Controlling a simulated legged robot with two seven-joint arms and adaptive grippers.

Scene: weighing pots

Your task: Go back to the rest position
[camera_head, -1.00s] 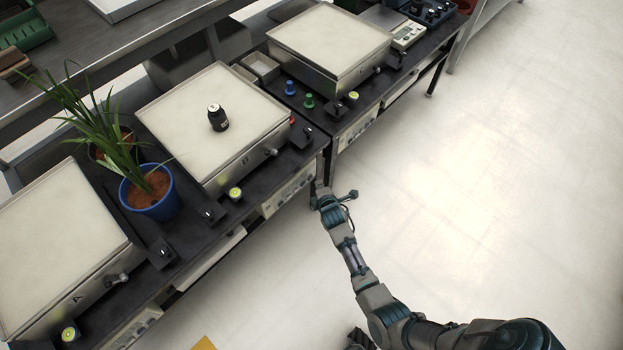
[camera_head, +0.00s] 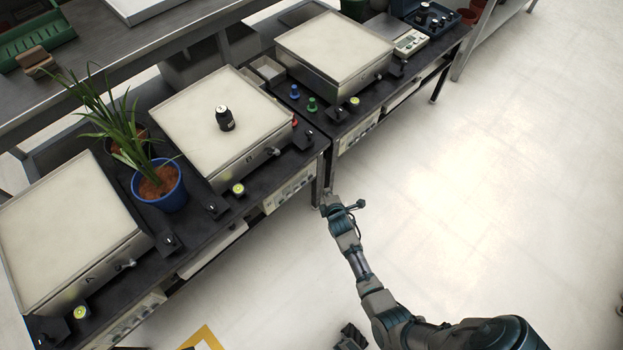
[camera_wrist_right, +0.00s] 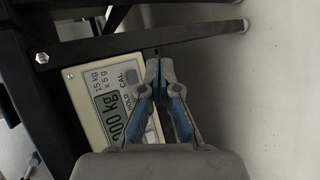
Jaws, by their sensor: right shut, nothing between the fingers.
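My right gripper (camera_head: 327,199) hangs beside the bench's front edge, near a table leg, with the arm coming up from the bottom right. In the right wrist view my right gripper (camera_wrist_right: 160,62) is shut and empty, its fingertips together. It overlaps a scale display panel (camera_wrist_right: 98,92) in that view; whether it touches is unclear. A black weight (camera_head: 225,118) stands on the middle scale plate (camera_head: 185,110), away from the gripper.
A blue pot (camera_head: 170,190) with a plant stands between the left scale (camera_head: 65,235) and the middle scale. A third scale (camera_head: 330,45) is farther right. A black frame bar (camera_wrist_right: 100,45) runs close to the gripper. The pale floor (camera_head: 500,180) right of the bench is clear.

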